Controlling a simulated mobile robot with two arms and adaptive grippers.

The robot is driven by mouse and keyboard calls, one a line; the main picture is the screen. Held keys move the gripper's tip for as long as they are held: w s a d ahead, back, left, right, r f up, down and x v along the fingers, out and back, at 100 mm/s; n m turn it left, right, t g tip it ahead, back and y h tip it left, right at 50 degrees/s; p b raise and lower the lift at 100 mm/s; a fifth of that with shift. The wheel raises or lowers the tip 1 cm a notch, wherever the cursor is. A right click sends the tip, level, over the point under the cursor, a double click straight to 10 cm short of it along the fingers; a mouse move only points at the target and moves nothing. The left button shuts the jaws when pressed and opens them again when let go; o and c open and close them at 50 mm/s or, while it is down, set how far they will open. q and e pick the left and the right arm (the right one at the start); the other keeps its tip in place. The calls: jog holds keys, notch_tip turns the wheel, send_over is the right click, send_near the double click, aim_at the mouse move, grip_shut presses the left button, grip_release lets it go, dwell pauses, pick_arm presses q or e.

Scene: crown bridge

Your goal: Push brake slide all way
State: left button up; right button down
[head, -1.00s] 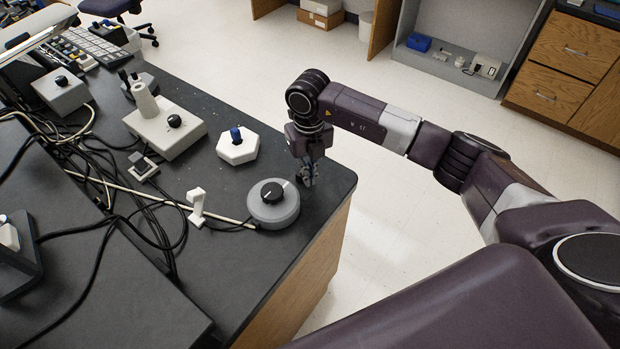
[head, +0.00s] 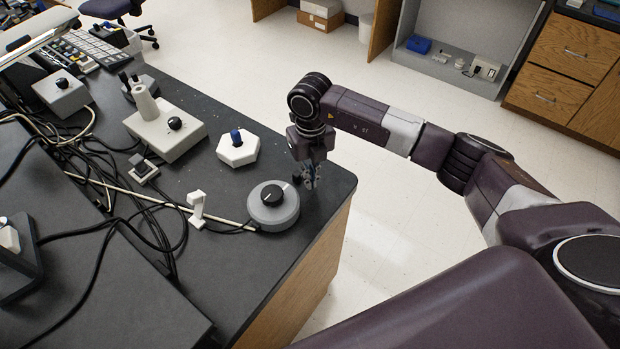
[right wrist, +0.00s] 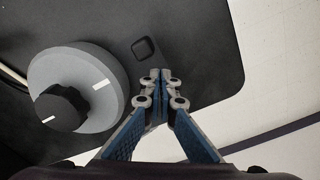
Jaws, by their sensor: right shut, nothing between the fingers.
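No part is marked as the brake slide. A small black square knob (right wrist: 146,48) stands on the dark bench top, beside a round grey dial unit. It also shows as a small dark shape in the head view (head: 297,181). My right gripper (head: 310,186) points down over the bench corner, just right of that knob. In the right wrist view my right gripper (right wrist: 160,76) is shut with its tips together and nothing between them. The tips lie just below and right of the knob in that view, apparently apart from it. My left gripper is out of view.
The grey dial unit (head: 270,215) with its black knob sits left of my gripper. A white hexagonal base with a blue knob (head: 238,153), a white switch (head: 197,208) and a beige box (head: 165,138) stand farther left. Cables cross the bench (head: 110,285). The bench edge is close on the right.

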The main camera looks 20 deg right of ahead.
notch_tip(320, 180, up, 7)
jog(key=p, duration=0.4)
jog(key=shift+f, duration=0.1)
dwell(0.7)
